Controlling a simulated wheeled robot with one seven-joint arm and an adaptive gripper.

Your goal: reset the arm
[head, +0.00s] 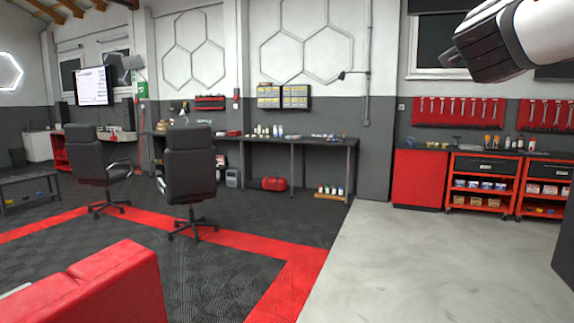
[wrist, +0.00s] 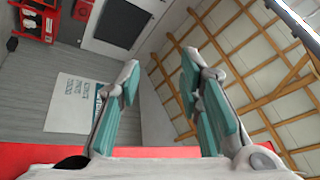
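My arm shows at the top right of the head view as a white and dark grey link; my gripper's fingers cannot be made out there. In the wrist view my gripper (wrist: 160,88) shows two fingers with teal pads, spread well apart with nothing between them. Past the fingers, the wrist view shows the wooden ceiling beams, a wall and a tilted stretch of floor. The gripper touches nothing that I can see.
A red block-like object (head: 95,290) is close at the lower left. Two black office chairs (head: 188,165) stand on the dark tiles before a long workbench (head: 270,140). Red tool carts (head: 480,183) stand at the right. The pale concrete floor (head: 400,260) is clear.

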